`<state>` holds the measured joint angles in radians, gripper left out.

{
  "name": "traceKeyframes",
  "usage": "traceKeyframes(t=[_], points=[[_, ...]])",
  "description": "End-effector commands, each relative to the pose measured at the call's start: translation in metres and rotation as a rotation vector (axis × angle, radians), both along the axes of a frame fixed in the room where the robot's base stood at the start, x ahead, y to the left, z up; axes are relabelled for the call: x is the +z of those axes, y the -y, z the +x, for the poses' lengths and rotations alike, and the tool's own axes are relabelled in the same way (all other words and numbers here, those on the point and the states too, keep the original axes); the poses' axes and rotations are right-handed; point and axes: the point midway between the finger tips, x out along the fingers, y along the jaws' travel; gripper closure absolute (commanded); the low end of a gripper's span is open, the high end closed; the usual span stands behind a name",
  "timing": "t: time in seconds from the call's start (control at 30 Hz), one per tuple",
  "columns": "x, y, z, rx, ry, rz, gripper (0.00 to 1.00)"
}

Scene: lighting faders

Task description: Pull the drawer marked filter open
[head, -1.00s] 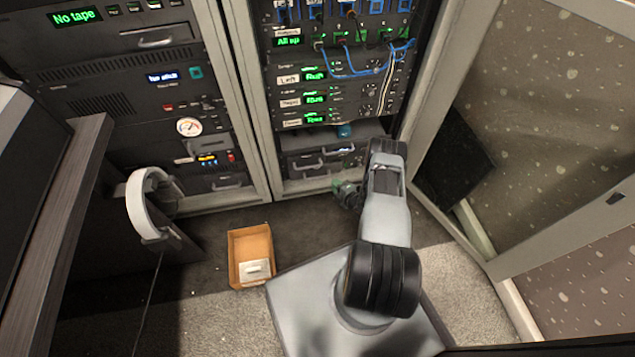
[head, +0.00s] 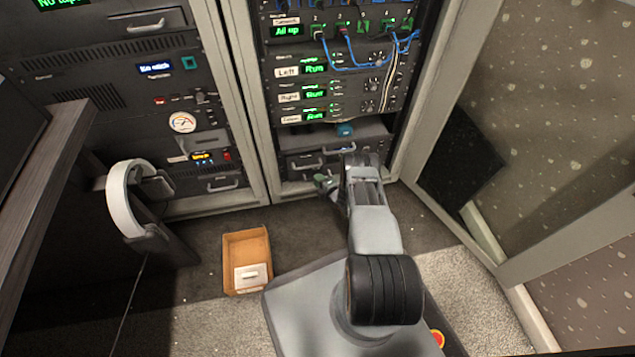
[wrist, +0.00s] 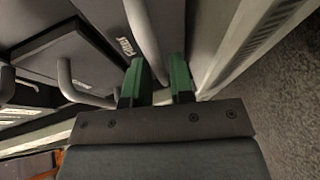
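In the wrist view a dark drawer front (wrist: 98,15) carries a small white label (wrist: 117,40) that seems to read "Filter". A grey bar handle (wrist: 145,40) runs beside the label, and its near end reaches the gap between my green fingertips. My gripper (wrist: 158,82) is open, with a finger on each side of that bar; I cannot tell whether either finger touches it. In the head view my gripper (head: 326,185) is low in front of the drawers (head: 310,162) at the bottom of the middle rack; my arm hides part of them. The drawer looks shut.
Another handle (wrist: 75,85) stands left of my fingers in the wrist view. An open rack door (head: 540,150) stands right of my arm.

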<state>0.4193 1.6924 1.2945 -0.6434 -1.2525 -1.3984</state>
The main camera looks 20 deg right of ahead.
Motion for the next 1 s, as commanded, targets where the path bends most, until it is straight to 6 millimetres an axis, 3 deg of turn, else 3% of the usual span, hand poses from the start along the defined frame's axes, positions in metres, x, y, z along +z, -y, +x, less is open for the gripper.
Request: traceKeyframes(t=[0.2,0.53,0.77,1.0], points=[[-0.003,-0.003,0.013,0.001,0.001,0.000,0.78],[-0.002,-0.003,0.015,0.000,0.000,0.000,0.78],[-0.002,-0.003,0.015,0.000,0.000,0.000,1.00],[-0.002,-0.003,0.015,0.000,0.000,0.000,1.00]])
